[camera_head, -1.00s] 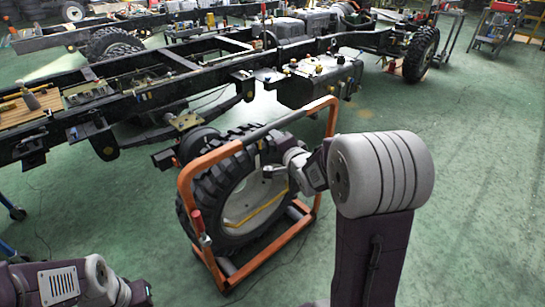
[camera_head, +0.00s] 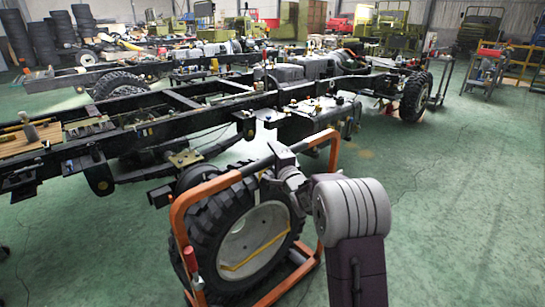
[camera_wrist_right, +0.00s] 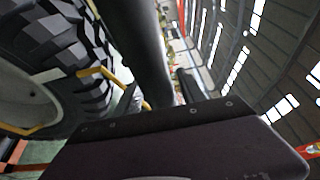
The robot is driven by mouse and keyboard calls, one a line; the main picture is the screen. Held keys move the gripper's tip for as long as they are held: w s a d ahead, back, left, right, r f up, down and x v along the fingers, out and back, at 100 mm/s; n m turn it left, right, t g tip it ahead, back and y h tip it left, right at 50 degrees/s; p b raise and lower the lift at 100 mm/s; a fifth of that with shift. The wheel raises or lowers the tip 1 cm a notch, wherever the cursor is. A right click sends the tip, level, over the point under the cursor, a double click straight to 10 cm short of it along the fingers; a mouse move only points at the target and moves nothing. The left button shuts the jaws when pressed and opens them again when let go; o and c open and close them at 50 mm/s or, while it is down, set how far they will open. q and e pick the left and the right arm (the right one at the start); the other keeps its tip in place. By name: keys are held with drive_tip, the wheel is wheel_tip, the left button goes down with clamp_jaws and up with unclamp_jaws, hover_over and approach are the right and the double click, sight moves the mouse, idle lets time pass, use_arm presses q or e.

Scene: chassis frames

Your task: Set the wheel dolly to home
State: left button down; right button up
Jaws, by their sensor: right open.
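The wheel dolly (camera_head: 179,235) is an orange tube frame with a dark top bar (camera_head: 225,180). It stands on the floor at the lower middle of the head view. A large black tyre (camera_head: 207,225) with a pale rim stands upright in it. My right gripper (camera_head: 272,168) is open at the top bar, close to it or touching. The right wrist view shows the dark bar (camera_wrist_right: 138,45), the tyre (camera_wrist_right: 55,45) and a yellow strip (camera_wrist_right: 100,73). Whether the bar lies between the fingers is not clear. My left gripper is out of view.
A long black truck chassis (camera_head: 135,103) stands close behind the dolly, with an axle hub (camera_head: 197,174) near the tyre. Green floor (camera_head: 450,220) is open on the right. A small cart (camera_head: 487,70) stands farther back.

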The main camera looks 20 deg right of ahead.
drive_tip(key=shift+w, duration=0.15)
clamp_jaws()
idle(1.4)
